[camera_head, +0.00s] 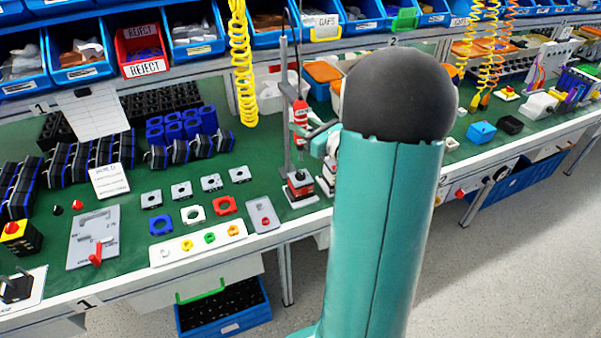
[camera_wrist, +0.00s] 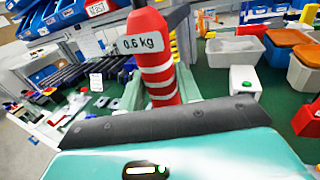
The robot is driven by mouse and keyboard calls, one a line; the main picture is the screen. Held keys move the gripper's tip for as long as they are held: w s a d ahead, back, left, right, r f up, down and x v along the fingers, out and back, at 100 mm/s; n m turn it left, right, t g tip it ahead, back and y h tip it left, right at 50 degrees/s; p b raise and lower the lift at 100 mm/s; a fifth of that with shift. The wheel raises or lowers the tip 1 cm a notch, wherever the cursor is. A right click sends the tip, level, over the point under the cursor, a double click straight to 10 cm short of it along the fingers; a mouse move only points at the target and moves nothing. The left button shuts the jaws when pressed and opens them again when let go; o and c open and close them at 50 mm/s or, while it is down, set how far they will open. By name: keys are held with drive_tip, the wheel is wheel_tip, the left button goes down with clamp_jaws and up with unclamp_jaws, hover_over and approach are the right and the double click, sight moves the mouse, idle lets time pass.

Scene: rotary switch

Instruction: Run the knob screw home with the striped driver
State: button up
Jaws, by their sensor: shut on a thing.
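The striped driver (camera_head: 300,115) is red with white bands and hangs upright beside a grey post. In the wrist view the driver (camera_wrist: 158,62) stands large and close, with a "0.6 kg" label. My gripper (camera_head: 312,134) is shut on the driver at its lower part, partly hidden behind my arm. A small red-and-black switch unit (camera_head: 299,184) sits on a light base below the driver at the bench's front edge. The driver's tip and the knob screw are too small or hidden to make out, so I cannot tell whether they touch.
The grey post (camera_head: 284,100) stands close to the left of the driver. Switch plates and coloured rings (camera_head: 198,243) lie on the green bench to the left. A yellow coiled hose (camera_head: 243,65) hangs nearby. Open bins (camera_wrist: 235,52) stand to the right in the wrist view.

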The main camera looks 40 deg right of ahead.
drive_tip(key=o, duration=1)
drive_tip(key=shift+o, duration=0.2)
drive_tip(key=s, duration=0.7)
drive_tip(key=shift+d, duration=0.3)
